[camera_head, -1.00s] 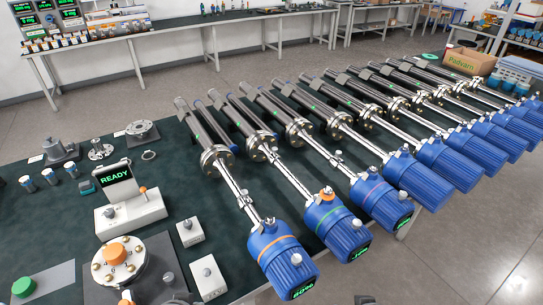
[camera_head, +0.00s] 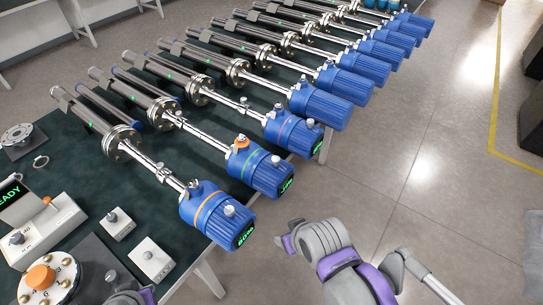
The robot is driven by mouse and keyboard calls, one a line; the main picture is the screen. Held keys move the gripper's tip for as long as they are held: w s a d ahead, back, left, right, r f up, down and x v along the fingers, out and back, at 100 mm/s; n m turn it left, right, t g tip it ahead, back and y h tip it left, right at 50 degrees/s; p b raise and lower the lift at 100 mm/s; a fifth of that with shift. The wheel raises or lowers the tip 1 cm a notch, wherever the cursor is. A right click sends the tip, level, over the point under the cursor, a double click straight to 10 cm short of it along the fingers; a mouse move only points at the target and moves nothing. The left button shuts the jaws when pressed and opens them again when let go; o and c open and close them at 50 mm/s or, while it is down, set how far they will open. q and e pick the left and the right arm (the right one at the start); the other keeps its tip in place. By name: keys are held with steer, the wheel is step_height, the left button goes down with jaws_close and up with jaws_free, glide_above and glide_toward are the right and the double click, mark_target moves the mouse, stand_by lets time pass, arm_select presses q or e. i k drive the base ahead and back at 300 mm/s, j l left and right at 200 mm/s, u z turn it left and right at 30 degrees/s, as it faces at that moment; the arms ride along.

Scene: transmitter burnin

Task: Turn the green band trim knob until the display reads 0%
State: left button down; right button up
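The transmitter with the green band (camera_head: 254,163) is the second blue-headed one from the front. A small pale knob (camera_head: 276,160) stands on its head, and an orange-collared fitting (camera_head: 241,143) sits at the neck. Its display (camera_head: 287,185) glows green at the end of the head, angled so that I cannot read it surely. My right gripper (camera_head: 287,240) is off the table edge, below and apart from this head; I cannot tell its opening. Part of my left gripper (camera_head: 131,297) shows at the bottom edge, far from the knob, its fingers unclear.
The orange-band transmitter (camera_head: 208,212), its display reading about 50%, stands in front of the green-band one. Small knob boxes (camera_head: 152,260) and a READY unit (camera_head: 42,232) are at left. Open floor lies right.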

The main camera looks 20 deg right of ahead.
mark_target(276, 161)
steer(key=k+l, duration=0.55)
steer(key=l, duration=0.2)
steer(key=k+l, duration=0.55)
steer(key=l, duration=0.15)
steer(key=i+l+u, duration=0.8)
steer(key=l, duration=0.4)
steer(key=i+l+u, duration=0.25)
steer(key=l, duration=0.2)
